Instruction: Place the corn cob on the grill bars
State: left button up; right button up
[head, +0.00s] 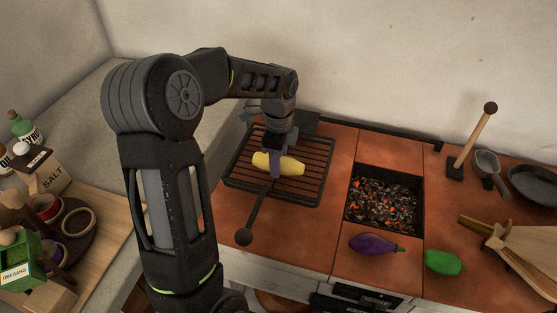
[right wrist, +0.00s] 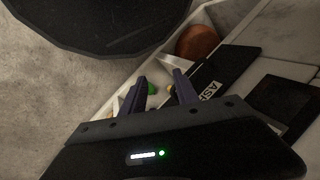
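The yellow corn cob (head: 292,166) lies level over the grill bars (head: 312,187) in the head view, near their middle. My left gripper (head: 276,166) points down at the cob with one dark finger across its near side. The other finger is hidden behind the cob. The gripper looks shut on it. I cannot tell whether the cob touches the bars. My right gripper (right wrist: 160,90) is open and empty in the right wrist view, away from the grill.
Right of the grill is a pit of glowing coals (head: 384,203). An eggplant (head: 374,244) and a green pepper (head: 444,262) lie in front of it. Bottles and a salt box (head: 48,173) stand left.

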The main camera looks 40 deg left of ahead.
pick_arm(q)
jog(key=o, duration=0.4)
jog(key=shift+r, duration=0.1)
notch_tip(320, 180, up, 12)
jog(key=shift+r+p, duration=0.1)
jog(key=shift+p, duration=0.35)
dwell(0.5)
